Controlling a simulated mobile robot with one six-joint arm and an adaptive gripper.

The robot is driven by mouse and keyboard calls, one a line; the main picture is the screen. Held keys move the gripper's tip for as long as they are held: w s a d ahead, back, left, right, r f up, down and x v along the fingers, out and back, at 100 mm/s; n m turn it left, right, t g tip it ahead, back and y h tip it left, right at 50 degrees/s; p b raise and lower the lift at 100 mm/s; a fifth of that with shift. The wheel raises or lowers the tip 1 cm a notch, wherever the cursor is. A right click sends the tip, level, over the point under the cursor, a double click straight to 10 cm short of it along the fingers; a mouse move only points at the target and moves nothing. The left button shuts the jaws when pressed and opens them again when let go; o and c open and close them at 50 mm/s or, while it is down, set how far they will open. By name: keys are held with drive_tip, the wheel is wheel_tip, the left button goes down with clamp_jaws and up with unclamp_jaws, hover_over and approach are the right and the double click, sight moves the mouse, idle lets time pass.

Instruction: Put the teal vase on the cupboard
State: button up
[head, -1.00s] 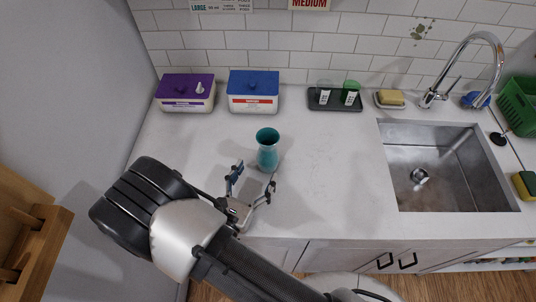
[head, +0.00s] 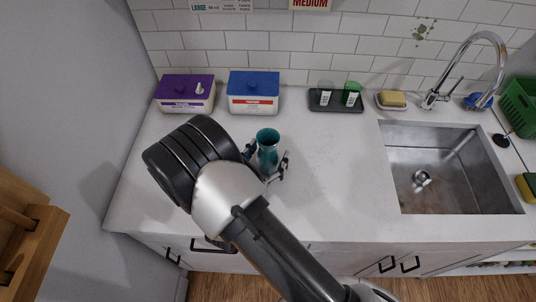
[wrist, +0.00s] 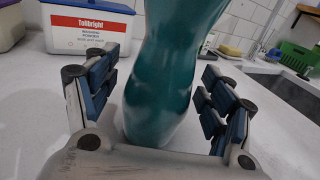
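The teal vase (head: 268,148) stands upright on the white countertop, left of the sink. My gripper (head: 267,160) is open, with one finger on each side of the vase's lower body. In the wrist view the vase (wrist: 165,85) fills the middle between the blue-padded fingers (wrist: 158,105). Gaps show between the vase and both fingers, so they do not visibly touch it. No cupboard top can be made out; only cabinet doors below the counter show.
A purple-lidded box (head: 186,92) and a blue-lidded box (head: 253,92) stand behind the vase against the tiled wall. The counter between vase and sink is clear.

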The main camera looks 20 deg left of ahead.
drive_tip(key=c, duration=1.2)
drive_tip(key=shift+r, duration=0.1)
drive_tip(key=shift+c, duration=0.9)
